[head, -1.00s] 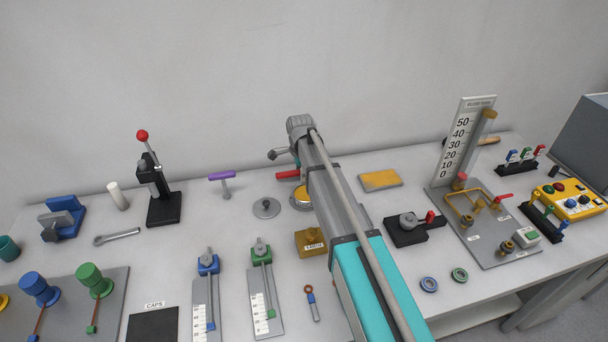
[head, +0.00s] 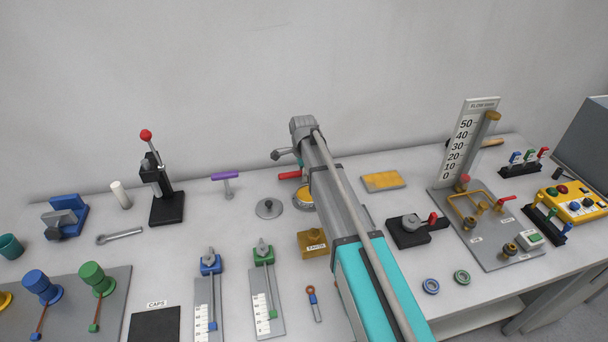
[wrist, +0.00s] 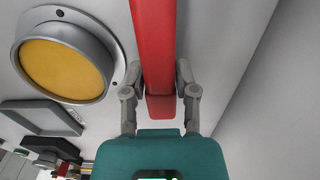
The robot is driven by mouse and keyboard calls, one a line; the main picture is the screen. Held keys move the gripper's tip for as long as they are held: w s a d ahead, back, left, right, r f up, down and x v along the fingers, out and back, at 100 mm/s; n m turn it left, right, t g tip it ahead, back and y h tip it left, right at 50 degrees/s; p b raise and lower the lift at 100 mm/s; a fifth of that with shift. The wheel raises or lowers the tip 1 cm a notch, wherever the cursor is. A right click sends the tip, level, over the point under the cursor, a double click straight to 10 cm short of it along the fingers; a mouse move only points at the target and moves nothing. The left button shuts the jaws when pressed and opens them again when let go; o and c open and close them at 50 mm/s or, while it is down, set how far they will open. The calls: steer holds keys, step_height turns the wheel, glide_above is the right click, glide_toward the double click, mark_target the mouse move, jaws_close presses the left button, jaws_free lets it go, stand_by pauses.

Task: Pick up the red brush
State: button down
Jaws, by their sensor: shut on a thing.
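The red brush (wrist: 154,50) shows in the wrist view as a long red bar running from the top edge down between my gripper's fingers. My gripper (wrist: 160,85) is shut on it, one grey finger on each side. In the head view only a short red piece of the brush (head: 289,175) shows at the back of the table, left of my arm. My arm hides the rest of it and the gripper's fingers there. The brush's far end is outside the wrist view.
A round yellow-faced grey fixture (wrist: 66,62) is close left of the brush. A purple-handled tool (head: 225,180), a grey disc (head: 269,208) and a yellow block (head: 383,181) are nearby. The wall (head: 230,80) rises close behind.

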steer(key=shift+r, duration=0.2)
step_height(320, 180, up, 2)
steer(key=p, duration=0.2)
steer(key=shift+r+p, duration=0.15)
steer(key=shift+p, duration=0.15)
steer(key=s+d+r+p, duration=0.4)
steer(key=s+r+p, duration=0.6)
steer(key=s, duration=0.3)
steer(key=shift+s+d+r, duration=0.15)
steer(key=shift+s+r, duration=0.05)
steer(key=c, duration=0.9)
jaws_free()
jaws_close()
